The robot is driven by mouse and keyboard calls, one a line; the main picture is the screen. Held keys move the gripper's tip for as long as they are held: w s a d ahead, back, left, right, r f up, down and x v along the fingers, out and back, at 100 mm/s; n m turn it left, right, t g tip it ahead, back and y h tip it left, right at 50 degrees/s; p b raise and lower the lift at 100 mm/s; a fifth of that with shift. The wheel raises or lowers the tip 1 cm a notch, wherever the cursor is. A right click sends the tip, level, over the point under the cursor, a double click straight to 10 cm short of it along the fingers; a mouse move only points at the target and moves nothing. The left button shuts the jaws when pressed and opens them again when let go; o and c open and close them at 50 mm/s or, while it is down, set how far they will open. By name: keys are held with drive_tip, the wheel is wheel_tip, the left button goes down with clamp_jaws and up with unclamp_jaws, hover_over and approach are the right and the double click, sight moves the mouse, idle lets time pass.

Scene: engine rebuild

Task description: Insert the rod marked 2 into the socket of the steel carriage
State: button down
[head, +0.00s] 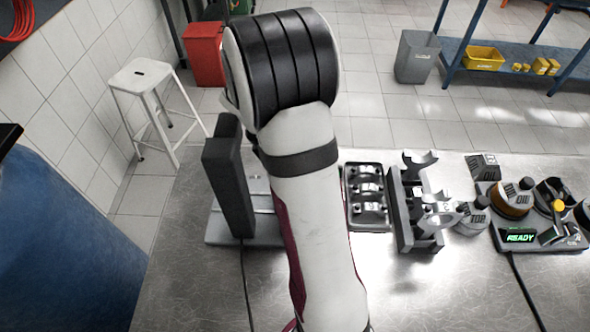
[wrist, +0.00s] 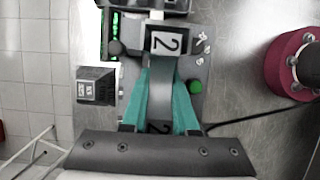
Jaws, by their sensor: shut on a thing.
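My gripper (wrist: 163,82) shows in the wrist view with its teal fingers shut on the rod marked 2 (wrist: 161,100). The rod is a grey bar running lengthwise between the fingers, with a dark 2 at its near end. A pale block face with a large 2 (wrist: 168,43) is just beyond the fingertips, above a dark grey fixture (wrist: 192,72). I cannot tell whether the rod's far end is inside a socket or only over it. In the head view, my arm hides the gripper and rod. I cannot clearly make out the steel carriage.
In the head view, a dark upright post (head: 229,180) stands on a base plate at left. A black tray (head: 367,170), a rack (head: 411,205) and a station reading READY (head: 519,237) are at right. A green button (wrist: 196,88) and maroon round part (wrist: 292,65) show in the wrist view.

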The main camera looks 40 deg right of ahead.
drive_tip(key=shift+f, duration=0.1)
drive_tip(key=c, duration=0.6)
unclamp_jaws()
drive_tip(key=o, duration=0.4)
drive_tip(key=shift+r, duration=3.2)
